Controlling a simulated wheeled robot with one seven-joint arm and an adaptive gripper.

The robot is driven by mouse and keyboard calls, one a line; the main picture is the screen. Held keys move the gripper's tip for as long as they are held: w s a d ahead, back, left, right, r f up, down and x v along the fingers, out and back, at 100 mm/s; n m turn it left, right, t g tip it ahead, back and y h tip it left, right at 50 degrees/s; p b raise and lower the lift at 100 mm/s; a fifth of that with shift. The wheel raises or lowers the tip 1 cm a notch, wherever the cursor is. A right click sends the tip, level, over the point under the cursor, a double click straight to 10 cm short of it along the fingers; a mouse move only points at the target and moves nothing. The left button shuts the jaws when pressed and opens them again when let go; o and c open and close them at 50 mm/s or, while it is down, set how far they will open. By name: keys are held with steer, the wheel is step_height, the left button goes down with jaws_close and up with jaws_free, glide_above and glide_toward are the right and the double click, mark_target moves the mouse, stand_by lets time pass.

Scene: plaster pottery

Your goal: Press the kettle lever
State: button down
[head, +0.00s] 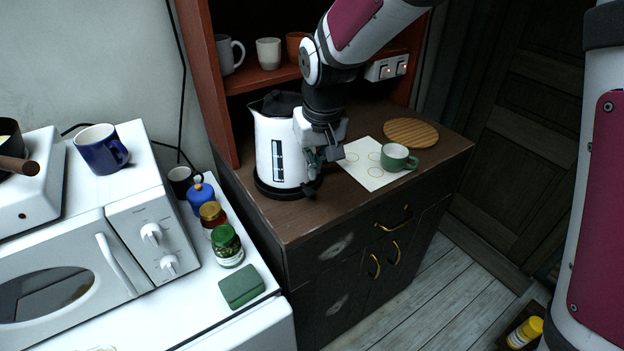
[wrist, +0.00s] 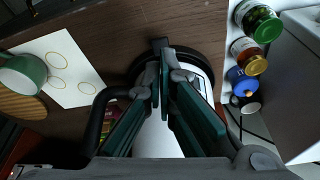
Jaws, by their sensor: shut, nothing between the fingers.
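The white kettle (head: 273,140) with a black lid and black base stands on the dark wooden cabinet top. It also shows in the wrist view (wrist: 198,72), below my gripper. My gripper (head: 314,186) points down at the kettle's right side, low near the black base. In the wrist view my gripper (wrist: 163,45) has its fingers together, empty, with the tips over a small dark tab (wrist: 159,43) at the base's edge, which looks like the lever. Whether the tips touch it I cannot tell.
A green mug (head: 395,157) and white paper (head: 365,168) lie right of the kettle, with a round wooden board (head: 411,132) behind. Left are jars (head: 227,244), a green sponge (head: 241,287) and a microwave (head: 110,250). A shelf with cups (head: 268,53) stands behind.

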mark_target(310, 192)
steer(key=shift+b+x, duration=1.9)
steer(key=shift+x, duration=1.3)
steer(key=shift+w+f, duration=0.1)
steer(key=shift+f, duration=0.2)
steer(key=shift+f, duration=0.1)
